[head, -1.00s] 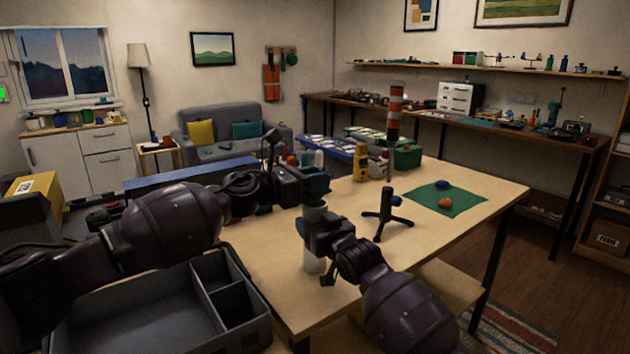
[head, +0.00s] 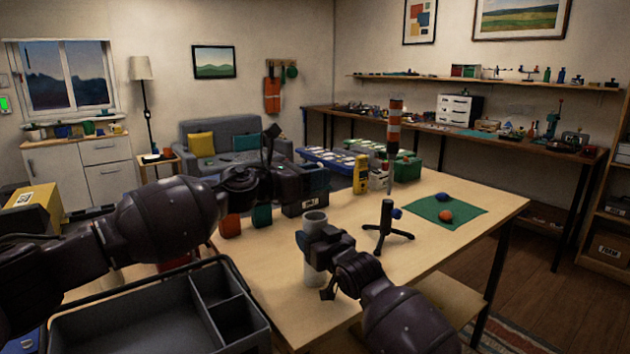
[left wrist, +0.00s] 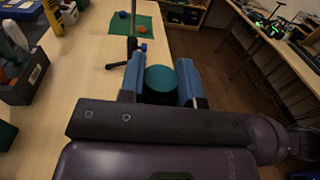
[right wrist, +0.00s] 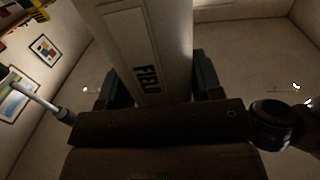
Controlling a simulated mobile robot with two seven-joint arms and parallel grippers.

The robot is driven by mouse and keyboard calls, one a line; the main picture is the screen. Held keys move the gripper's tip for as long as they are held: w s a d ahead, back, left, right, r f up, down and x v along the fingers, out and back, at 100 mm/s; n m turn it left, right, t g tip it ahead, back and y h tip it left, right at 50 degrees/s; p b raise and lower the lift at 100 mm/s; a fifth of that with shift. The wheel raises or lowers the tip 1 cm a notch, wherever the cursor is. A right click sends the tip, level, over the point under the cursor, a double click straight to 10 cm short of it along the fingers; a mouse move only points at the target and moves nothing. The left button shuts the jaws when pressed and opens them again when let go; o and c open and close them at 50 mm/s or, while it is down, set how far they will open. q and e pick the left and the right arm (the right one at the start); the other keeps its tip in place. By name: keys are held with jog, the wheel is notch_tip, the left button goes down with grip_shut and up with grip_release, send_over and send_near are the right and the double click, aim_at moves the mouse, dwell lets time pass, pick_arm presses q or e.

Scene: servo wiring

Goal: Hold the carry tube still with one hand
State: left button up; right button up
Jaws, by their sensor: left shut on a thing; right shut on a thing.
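The carry tube (head: 315,262) is a pale grey cylinder standing upright on the wooden table in the head view, its top open and dark inside. My right gripper (head: 318,240) is shut around its upper part. In the right wrist view the tube (right wrist: 145,45) rises between the fingers, with the lettering "FIELD" on its side. My left gripper (left wrist: 160,66) is shut on a round teal-topped cap (left wrist: 160,79) with a dark lower part, seen in the left wrist view. In the head view the left gripper is above the tube, apart from it; the cap is hard to make out there.
A small black tripod stand (head: 387,225) is right of the tube. A green mat (head: 460,213) with a blue and an orange lump lies beyond. A grey divided tray (head: 130,325) is at the front left. A yellow device (head: 361,175) and bins stand at the back.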

pick_arm(q)
jog(key=shift+r, duration=0.1)
pick_arm(e)
jog(key=o, duration=1.1)
